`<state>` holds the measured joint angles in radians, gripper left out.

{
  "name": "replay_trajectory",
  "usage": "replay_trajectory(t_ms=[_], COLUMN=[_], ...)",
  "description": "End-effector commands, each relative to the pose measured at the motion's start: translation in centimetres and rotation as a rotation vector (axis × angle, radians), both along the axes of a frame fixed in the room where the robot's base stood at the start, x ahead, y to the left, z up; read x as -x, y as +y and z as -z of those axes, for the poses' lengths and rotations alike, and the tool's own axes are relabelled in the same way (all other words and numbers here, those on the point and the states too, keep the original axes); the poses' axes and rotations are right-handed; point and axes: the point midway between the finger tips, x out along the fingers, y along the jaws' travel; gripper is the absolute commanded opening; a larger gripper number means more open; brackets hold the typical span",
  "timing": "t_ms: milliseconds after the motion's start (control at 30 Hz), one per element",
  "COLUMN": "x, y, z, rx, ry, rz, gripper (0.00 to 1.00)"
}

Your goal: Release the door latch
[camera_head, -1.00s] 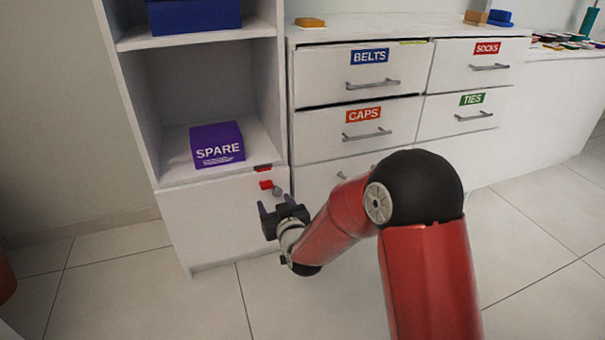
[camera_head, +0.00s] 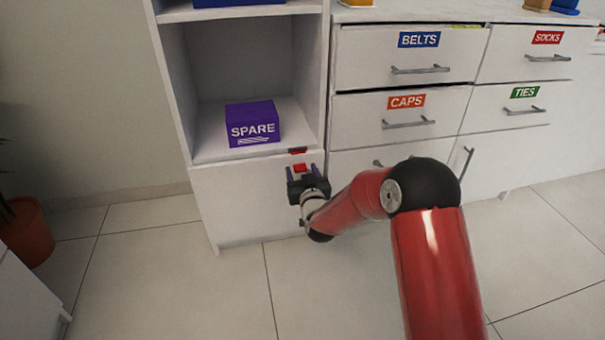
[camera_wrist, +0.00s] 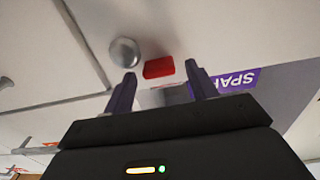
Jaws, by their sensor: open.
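The red door latch (camera_head: 300,168) sits near the top right corner of the white lower cabinet door (camera_head: 240,203). In the wrist view the red latch (camera_wrist: 158,67) lies just beyond and between the fingertips, with a round metal knob (camera_wrist: 124,52) beside it. My gripper (camera_head: 305,174) is open and empty in front of the door, close to the latch. It also shows in the wrist view (camera_wrist: 160,75), its two fingers apart. In the head view my gripper hides the knob. I cannot tell whether a finger touches the door.
A purple SPARE box (camera_head: 252,124) stands on the shelf above the door, near a second small red piece (camera_head: 298,151) at the shelf edge. White labelled drawers with bar handles (camera_head: 408,123) stand to the right. A potted plant (camera_head: 27,230) is at left. The floor in front is clear.

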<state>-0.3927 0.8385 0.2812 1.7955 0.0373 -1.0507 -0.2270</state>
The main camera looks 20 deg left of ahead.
Motion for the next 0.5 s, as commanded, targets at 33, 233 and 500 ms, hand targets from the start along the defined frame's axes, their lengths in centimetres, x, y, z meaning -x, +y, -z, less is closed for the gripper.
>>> replay_trajectory(t_ms=[33, 233, 500], x=[0.00, 0.02, 0.03], y=[0.02, 0.00, -0.02], z=[0.00, 0.00, 0.00], rx=[0.000, 0.000, 0.000], ry=[0.000, 0.000, 0.000], rz=[0.000, 0.000, 0.000], gripper=[0.57, 0.48, 0.13])
